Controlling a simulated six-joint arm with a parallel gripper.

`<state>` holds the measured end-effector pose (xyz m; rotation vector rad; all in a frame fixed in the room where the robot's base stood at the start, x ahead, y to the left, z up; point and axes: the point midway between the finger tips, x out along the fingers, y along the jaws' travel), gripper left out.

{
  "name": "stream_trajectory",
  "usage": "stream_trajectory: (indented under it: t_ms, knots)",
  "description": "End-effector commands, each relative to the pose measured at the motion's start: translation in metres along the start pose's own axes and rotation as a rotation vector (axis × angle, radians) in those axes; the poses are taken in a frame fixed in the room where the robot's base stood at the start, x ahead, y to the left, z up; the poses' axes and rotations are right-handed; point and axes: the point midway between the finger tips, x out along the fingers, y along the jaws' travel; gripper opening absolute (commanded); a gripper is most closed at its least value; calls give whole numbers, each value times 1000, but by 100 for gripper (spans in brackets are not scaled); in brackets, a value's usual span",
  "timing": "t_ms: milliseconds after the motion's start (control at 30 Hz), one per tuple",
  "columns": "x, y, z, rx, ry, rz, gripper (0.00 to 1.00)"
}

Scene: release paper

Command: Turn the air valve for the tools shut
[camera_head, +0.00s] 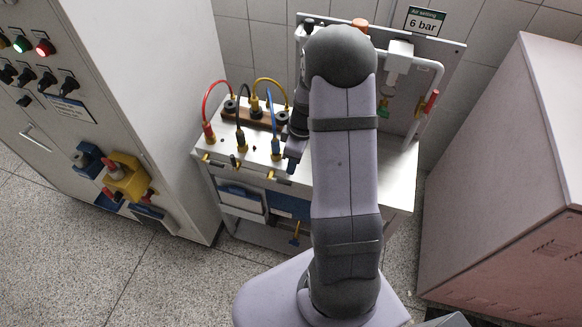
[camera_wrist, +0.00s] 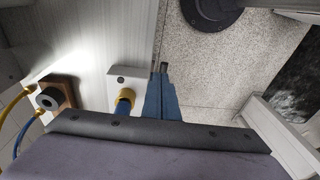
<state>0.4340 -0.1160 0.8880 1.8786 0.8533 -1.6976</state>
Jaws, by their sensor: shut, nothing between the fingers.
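A valve with a red lever (camera_head: 431,103) sits on the white pipe at the right of the back panel, under the green "6 bar" air setting sign (camera_head: 424,21). The lever stands slightly tilted along the pipe. My gripper (camera_head: 291,166) is at the front of the workbench, left of my arm and well apart from that lever. Its blue fingers (camera_wrist: 161,95) are together and empty in the wrist view, beside a blue hose with a yellow fitting (camera_wrist: 125,100). The red lever is not seen in the wrist view.
The bench (camera_head: 395,180) carries a wooden block (camera_head: 240,112) and red, black, yellow and blue hoses. A cabinet (camera_head: 170,100) with lamps stands left, and a large pinkish cabinet (camera_head: 510,170) stands right. My arm hides the bench middle.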

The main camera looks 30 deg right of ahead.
Motion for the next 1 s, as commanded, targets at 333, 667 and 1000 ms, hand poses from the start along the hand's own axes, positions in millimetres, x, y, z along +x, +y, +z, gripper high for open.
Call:
stream_trajectory:
  t_ms: [333, 667, 1000]
  knots:
    - [-56, 2, 23, 3, 2, 5, 0]
    - [-89, 0, 35, 2, 0, 0, 0]
    - [-92, 0, 36, 10, 0, 0, 0]
